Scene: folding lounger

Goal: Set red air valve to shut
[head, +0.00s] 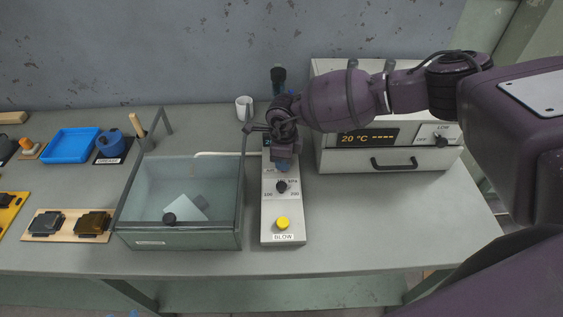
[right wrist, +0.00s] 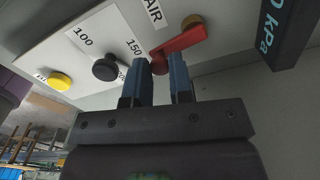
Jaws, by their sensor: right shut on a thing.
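The red air valve (right wrist: 184,41) is a red lever on the sloping face of the pale control panel (right wrist: 60,45), beside the label AIR. In the right wrist view it slants between the panel's pressure knob and a brass-coloured round part (right wrist: 191,21). My right gripper (right wrist: 163,62) has its two blue-tipped fingers at the lever's lower end, shut on it. In the head view my right gripper (head: 283,163) reaches down over the top of the panel (head: 268,222) and hides the valve. My left gripper is not in view.
A black pressure knob (head: 282,186) and a yellow BLOW button (head: 283,222) sit below the valve. A clear-walled bin (head: 180,240) stands close on the left. An oven-like unit (head: 350,160) stands on the right. A white cup (head: 244,106) stands behind. A dark display (right wrist: 287,30) overhangs the valve.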

